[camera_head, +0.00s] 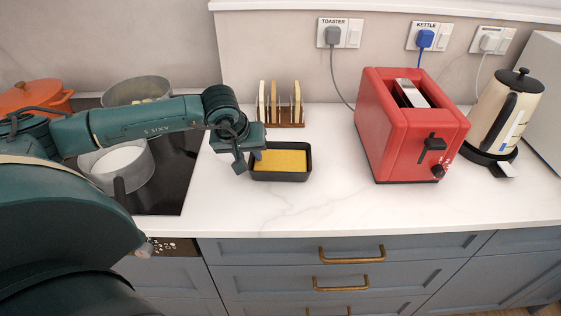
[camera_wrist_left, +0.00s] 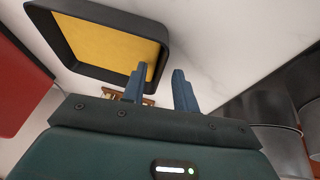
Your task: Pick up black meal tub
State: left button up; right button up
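The black meal tub (camera_head: 281,177) is a shallow rectangular tray with a flat yellow filling. It sits level on the white worktop in the head view. In the left wrist view the tub (camera_wrist_left: 52,38) fills the upper left. My left gripper (camera_head: 246,164) is at the tub's left end. In the left wrist view its two blue fingers (camera_wrist_left: 158,78) are apart, one over the tub's inner side and one outside its wall. Gaps show beside the wall, so it does not look clamped. My right gripper is not in view.
A toast rack (camera_head: 281,103) stands just behind the tub. A red toaster (camera_head: 394,135) and a cream kettle (camera_head: 503,112) stand to the right. Pots, including a grey one (camera_head: 117,165), stand on the black hob (camera_head: 163,200) at left. Worktop before the tub is clear.

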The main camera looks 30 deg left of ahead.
aim_at(251, 160)
pick_arm(q)
jog(key=x, duration=0.2)
jog(key=shift+w+f, duration=0.15)
jog(key=shift+f, duration=0.15)
jog(key=shift+a+f+b, duration=0.1)
jog(key=shift+f+b, duration=0.1)
jog(key=shift+b, duration=0.15)
grip_shut()
dwell(0.3)
